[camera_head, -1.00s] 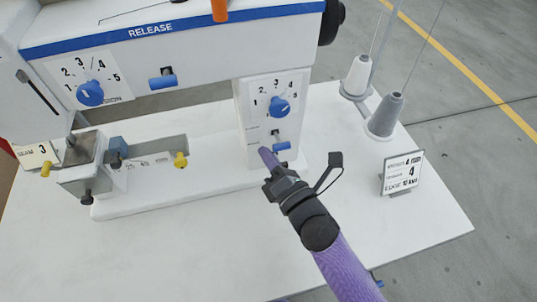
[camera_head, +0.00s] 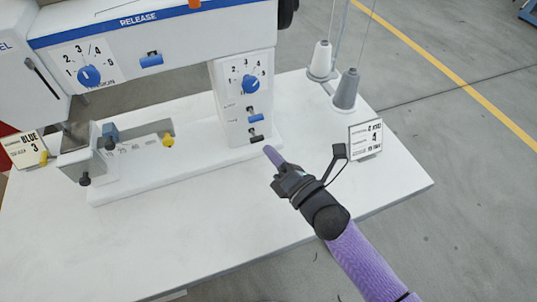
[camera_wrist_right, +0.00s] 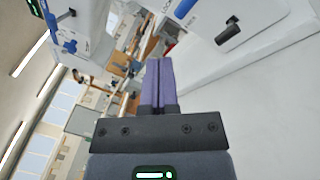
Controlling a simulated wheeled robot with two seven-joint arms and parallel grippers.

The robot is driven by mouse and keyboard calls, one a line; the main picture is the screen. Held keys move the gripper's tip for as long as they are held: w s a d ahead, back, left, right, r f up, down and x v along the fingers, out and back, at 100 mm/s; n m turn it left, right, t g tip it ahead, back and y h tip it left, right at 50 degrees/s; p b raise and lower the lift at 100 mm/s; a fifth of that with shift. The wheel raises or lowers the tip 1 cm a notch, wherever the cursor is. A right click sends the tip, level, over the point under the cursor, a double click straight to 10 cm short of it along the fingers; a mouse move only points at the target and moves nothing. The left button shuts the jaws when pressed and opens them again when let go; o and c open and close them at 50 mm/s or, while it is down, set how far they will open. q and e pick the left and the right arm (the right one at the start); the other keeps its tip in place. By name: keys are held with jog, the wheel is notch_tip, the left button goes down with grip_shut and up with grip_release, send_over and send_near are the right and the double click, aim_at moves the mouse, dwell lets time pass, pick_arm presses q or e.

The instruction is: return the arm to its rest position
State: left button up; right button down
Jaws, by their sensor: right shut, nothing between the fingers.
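My right gripper (camera_head: 270,152) is in the head view, over the white table in front of the machine's pillar. Its purple fingers are shut with nothing between them; they also show closed together in the right wrist view (camera_wrist_right: 157,85). The fingertips are apart from the pillar, just below and to the right of its lowest lever. The purple right arm (camera_head: 365,262) comes in from the lower right. My left gripper is not in either view.
The white table (camera_head: 225,225) has free room at the front. A white cone (camera_head: 321,58) and a grey cone (camera_head: 346,90) stand at its back right. A card (camera_head: 365,139) stands near the right edge, close to my wrist. Another card (camera_head: 24,149) is at the left.

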jog(key=s+d+f+m+g+h, duration=0.4)
jog(key=d+m+h, duration=0.45)
jog(key=m, duration=0.85)
jog(key=s+d+f+m+g+h, duration=0.15)
jog(key=s+m+g, duration=0.25)
jog(key=s+m, duration=0.4)
jog(key=s+d+f+m+g, duration=0.15)
jog(key=s+m+g, duration=0.3)
jog(key=s, duration=0.45)
jog(key=s+f+g, duration=0.1)
jog(key=s+f, duration=0.1)
jog(key=f, duration=0.7)
jog(key=s+f+g, duration=0.1)
jog(key=s+f, duration=0.1)
jog(key=f, duration=0.8)
jog(key=s+d+f, duration=0.3)
jog(key=s+f, duration=0.5)
jog(key=s, duration=0.4)
jog(key=shift+s+d+f+g+h, duration=0.25)
jog(key=shift+d+f+g+h, duration=0.1)
jog(key=shift+d+f+h, duration=0.05)
